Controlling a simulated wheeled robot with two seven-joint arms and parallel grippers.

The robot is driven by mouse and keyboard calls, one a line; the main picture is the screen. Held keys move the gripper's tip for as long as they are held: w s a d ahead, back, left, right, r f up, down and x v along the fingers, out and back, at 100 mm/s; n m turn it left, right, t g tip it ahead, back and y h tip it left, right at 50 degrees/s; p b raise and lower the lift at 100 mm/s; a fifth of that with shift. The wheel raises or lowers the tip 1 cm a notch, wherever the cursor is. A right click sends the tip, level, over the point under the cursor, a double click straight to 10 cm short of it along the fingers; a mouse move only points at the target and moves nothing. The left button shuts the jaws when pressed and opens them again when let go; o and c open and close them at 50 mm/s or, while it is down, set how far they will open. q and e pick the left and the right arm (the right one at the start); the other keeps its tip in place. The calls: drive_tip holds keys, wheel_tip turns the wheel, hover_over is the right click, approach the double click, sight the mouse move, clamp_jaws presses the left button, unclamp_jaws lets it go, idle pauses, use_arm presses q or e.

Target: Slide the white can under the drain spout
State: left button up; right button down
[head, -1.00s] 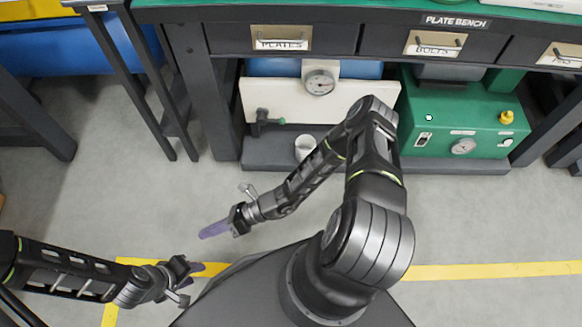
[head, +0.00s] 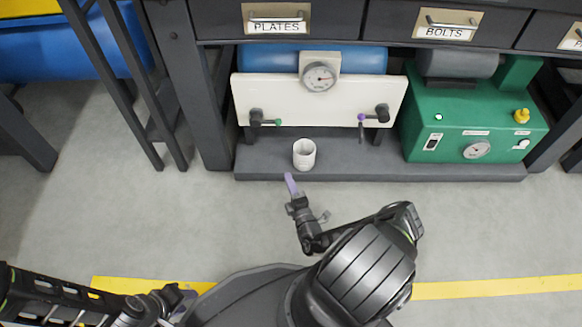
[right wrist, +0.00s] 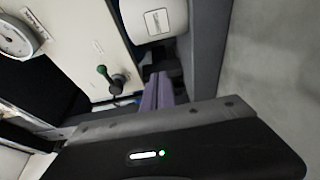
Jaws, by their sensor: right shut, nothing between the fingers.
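The white can (head: 304,155) stands upright on the dark lower shelf, below the white panel. It also shows in the right wrist view (right wrist: 150,18), at the top, with a small label. A green-handled spout (head: 259,118) is on the panel to the left of the can. A purple-handled spout (head: 376,115) is to its right. My right gripper (head: 290,181) is shut and empty, its purple fingers near the shelf's front edge, in front of the can and a little left. My left gripper (head: 172,298) is low at left; its fingers are unclear.
The dark shelf (head: 440,173) runs under the panel and the green machine (head: 470,110). A dial gauge (head: 319,77) sits on the panel. A bench leg (head: 190,90) stands left of the shelf. The floor in front is clear, with a yellow line (head: 490,287).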

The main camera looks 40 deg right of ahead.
drive_tip(key=b+x, duration=0.3)
drive_tip(key=x, duration=0.6)
drive_tip(key=shift+w+f+b, duration=0.2)
drive_tip(key=shift+b, duration=0.15)
drive_tip(key=shift+s+d+r, duration=0.1)
drive_tip(key=shift+s+d, duration=0.15)
drive_tip(key=shift+d, duration=0.3)
drive_tip(key=shift+s+d, duration=0.3)
drive_tip(key=shift+d, duration=0.2)
drive_tip(key=shift+s+d+b, duration=0.3)
drive_tip(key=shift+s+d, duration=0.2)
drive_tip(key=shift+d, duration=0.1)
drive_tip(key=shift+r, duration=0.1)
